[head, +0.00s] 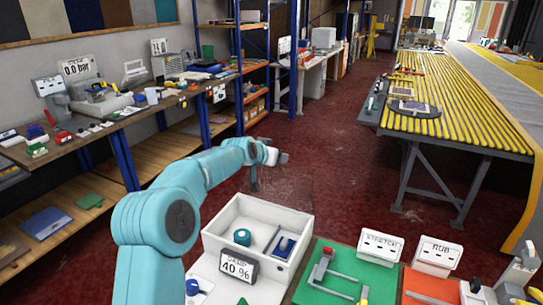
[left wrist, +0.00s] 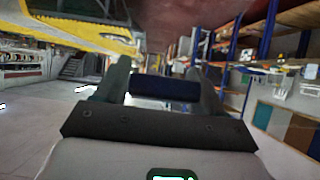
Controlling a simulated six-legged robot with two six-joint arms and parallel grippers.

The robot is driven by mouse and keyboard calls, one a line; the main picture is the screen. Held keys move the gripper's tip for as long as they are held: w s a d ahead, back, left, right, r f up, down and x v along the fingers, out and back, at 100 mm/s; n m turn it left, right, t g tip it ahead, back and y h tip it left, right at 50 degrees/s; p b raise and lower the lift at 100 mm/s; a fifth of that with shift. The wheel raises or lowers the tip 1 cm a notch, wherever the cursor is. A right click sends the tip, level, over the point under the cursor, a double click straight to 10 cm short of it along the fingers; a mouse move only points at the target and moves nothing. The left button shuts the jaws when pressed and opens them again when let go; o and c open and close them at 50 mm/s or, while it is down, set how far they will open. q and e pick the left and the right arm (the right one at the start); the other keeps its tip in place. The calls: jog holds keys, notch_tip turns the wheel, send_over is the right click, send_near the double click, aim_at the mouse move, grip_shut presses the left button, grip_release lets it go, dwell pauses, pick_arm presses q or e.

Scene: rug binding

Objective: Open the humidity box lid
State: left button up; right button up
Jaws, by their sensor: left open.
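The humidity box (head: 222,244) is a white open-topped tray in the head view's lower middle, with a sign (head: 238,267) reading 40 % on its front. A teal round piece (head: 242,237) and a blue piece (head: 286,246) lie inside. A faint see-through panel (head: 290,193) seems to stand up at its back edge; it may be the lid. My left gripper (head: 270,171) is above and behind the box, beside that panel. In the left wrist view its fingers (left wrist: 160,76) are apart, with a dark blue bar (left wrist: 165,88) showing between them; I cannot tell whether they touch it.
Green (head: 330,277) and orange (head: 428,285) mats with tools and signs lie right of the box. A cluttered shelf bench (head: 110,125) stands at left. A yellow-slatted table (head: 450,105) stands at right. Red floor (head: 330,150) is clear between them.

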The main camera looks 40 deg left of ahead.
pick_arm(q)
jog(key=r+p, duration=0.1)
jog(key=r, duration=0.1)
jog(key=s+r+p, duration=0.1)
jog(key=r, duration=0.2)
jog(key=s+r+p, duration=0.1)
jog(key=r, duration=0.1)
jog(key=shift+s+d+r+p, duration=0.1)
jog(key=shift+d+r+p, duration=0.15)
jog(key=shift+r+p, duration=0.05)
jog(key=shift+s+r+p, duration=0.15)
jog(key=shift+r+p, duration=0.25)
jog(key=shift+r, duration=0.4)
jog(key=shift+s+d+r+p, duration=0.1)
jog(key=shift+s+r+p, duration=0.25)
jog(key=shift+r, duration=0.35)
notch_tip(320, 180, up, 7)
jog(key=s+p, duration=0.2)
jog(key=p, duration=0.1)
jog(key=shift+d, duration=0.25)
jog(key=shift+f, duration=0.2)
